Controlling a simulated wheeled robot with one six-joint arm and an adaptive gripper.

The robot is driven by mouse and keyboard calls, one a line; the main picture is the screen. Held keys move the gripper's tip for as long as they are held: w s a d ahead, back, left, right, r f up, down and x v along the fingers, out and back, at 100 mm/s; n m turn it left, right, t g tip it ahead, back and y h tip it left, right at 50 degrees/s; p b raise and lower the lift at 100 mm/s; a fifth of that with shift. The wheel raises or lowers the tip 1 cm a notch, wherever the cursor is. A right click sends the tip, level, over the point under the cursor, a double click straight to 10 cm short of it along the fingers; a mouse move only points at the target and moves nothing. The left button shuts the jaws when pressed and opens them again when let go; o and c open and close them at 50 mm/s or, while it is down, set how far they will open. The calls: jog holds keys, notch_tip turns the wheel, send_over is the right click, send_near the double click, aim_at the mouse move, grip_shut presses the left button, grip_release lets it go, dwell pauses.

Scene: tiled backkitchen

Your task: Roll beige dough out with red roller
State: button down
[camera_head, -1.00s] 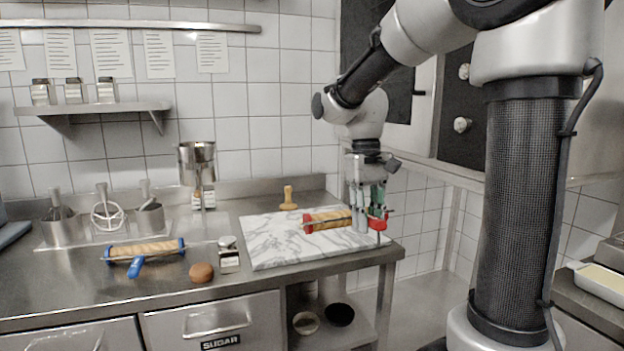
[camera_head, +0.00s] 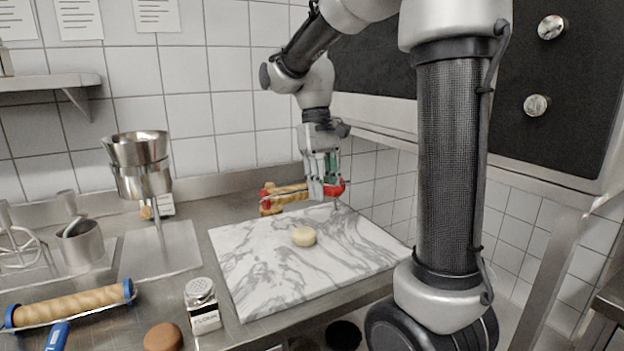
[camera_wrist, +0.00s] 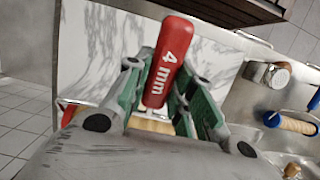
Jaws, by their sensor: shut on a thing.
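The beige dough (camera_head: 304,236) is a small thick round on the white marble board (camera_head: 250,285). The red roller (camera_head: 292,195) has a wooden barrel with red ends and sits above the far edge of the board in the head view. My gripper (camera_head: 331,188) is shut on its red handle (camera_wrist: 168,62), which reads "4 mm" in the wrist view. In the head view the roller is behind the dough, apart from it. The roller's barrel is mostly hidden by my fingers in the wrist view. The dough cannot be made out there.
A metal funnel on a stand (camera_head: 140,165) is at the back left. The marble around the dough is clear.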

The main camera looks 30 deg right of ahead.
jog(key=shift+w+f, duration=0.1)
jog(key=shift+w, duration=0.05)
jog(key=w+x, duration=0.2)
jog(key=x, duration=0.5)
jog(key=shift+s+f, duration=0.2)
jog(key=shift+f, duration=0.35)
jog(key=shift+f, duration=0.4)
dwell(0.6)
